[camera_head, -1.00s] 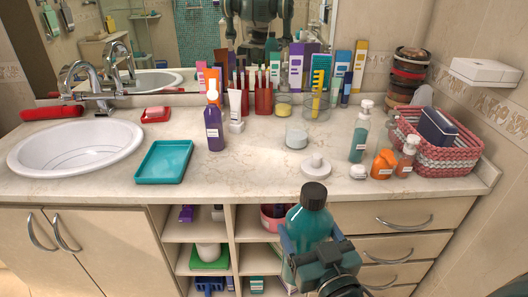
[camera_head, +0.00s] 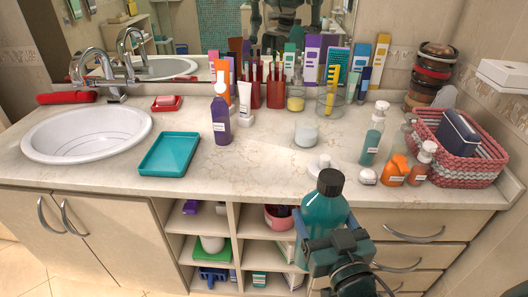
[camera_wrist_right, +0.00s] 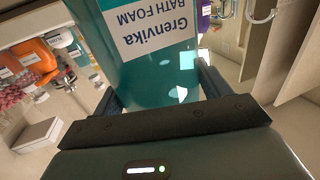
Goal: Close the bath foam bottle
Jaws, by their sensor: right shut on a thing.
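The bath foam bottle (camera_head: 322,216) is teal with a black cap (camera_head: 330,182) on its top. It is upright in the head view, in front of the counter's edge. My right gripper (camera_head: 330,243) is shut on the bottle's body from the near right side. In the right wrist view, the bottle (camera_wrist_right: 150,72) stands between the two fingers of the gripper (camera_wrist_right: 160,95), its white label reading "Grenvika BATH FOAM". The cap is out of that view, and whether it is fully tightened cannot be told. My left gripper is not in view.
The marble counter (camera_head: 240,172) has free room at its front middle. A white round object (camera_head: 319,164) is just behind the bottle. Pump bottles (camera_head: 373,135) and a pink basket (camera_head: 484,168) stand right. A teal tray (camera_head: 169,154) and sink (camera_head: 86,133) are left. Open shelves lie below.

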